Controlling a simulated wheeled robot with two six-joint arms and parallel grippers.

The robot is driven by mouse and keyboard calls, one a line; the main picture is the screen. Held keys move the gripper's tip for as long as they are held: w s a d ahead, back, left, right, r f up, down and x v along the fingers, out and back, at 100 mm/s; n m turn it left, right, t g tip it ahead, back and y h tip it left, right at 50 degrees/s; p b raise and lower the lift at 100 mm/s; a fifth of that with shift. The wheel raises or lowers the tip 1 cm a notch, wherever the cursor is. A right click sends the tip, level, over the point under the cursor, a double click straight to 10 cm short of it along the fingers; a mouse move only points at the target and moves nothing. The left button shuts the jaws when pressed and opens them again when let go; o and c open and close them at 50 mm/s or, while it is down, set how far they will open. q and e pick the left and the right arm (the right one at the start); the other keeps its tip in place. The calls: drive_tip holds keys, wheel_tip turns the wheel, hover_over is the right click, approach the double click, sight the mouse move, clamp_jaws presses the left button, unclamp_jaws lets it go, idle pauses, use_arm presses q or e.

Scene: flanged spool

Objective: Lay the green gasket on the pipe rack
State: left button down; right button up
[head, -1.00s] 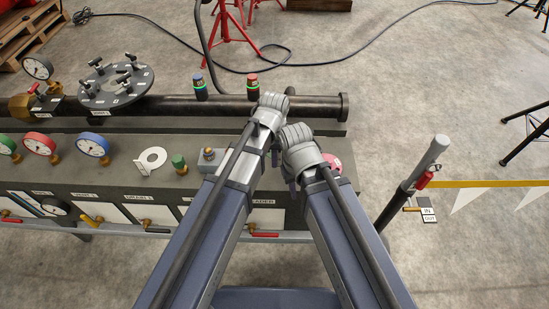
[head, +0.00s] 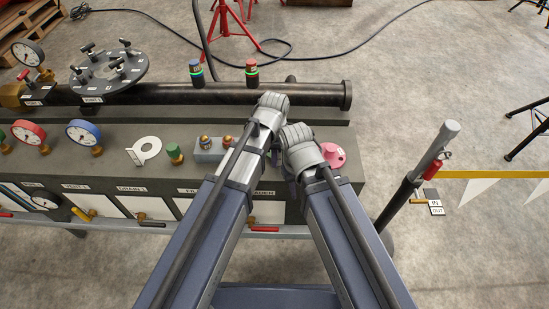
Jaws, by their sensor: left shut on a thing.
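My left gripper (head: 272,104), the higher one, is in front of the long dark pipe (head: 300,93) at the back of the bench. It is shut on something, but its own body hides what. My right gripper (head: 297,135) is just below and right of it, close beside a pink flanged part (head: 332,155). Its jaws face away and do not show. I cannot make out the green gasket. I cannot tell for sure which part is the pipe rack; the dark pipe lies along a raised ledge (head: 310,115).
A green knob (head: 174,152), a white ring tag (head: 144,151) and a block with two brass domes (head: 209,152) sit on the bench. A grey post (head: 437,148) stands right.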

use_arm(q)
drive_tip(key=shift+f, duration=0.3)
drive_tip(key=shift+f+b, duration=0.35)
drive_tip(key=shift+b, duration=0.2)
drive_tip(key=c, duration=0.9)
unclamp_jaws()
drive_tip(key=shift+r, duration=0.1)
wheel_tip(320, 180, up, 8)
drive_tip(key=p, duration=0.8)
drive_tip(key=shift+f, duration=0.2)
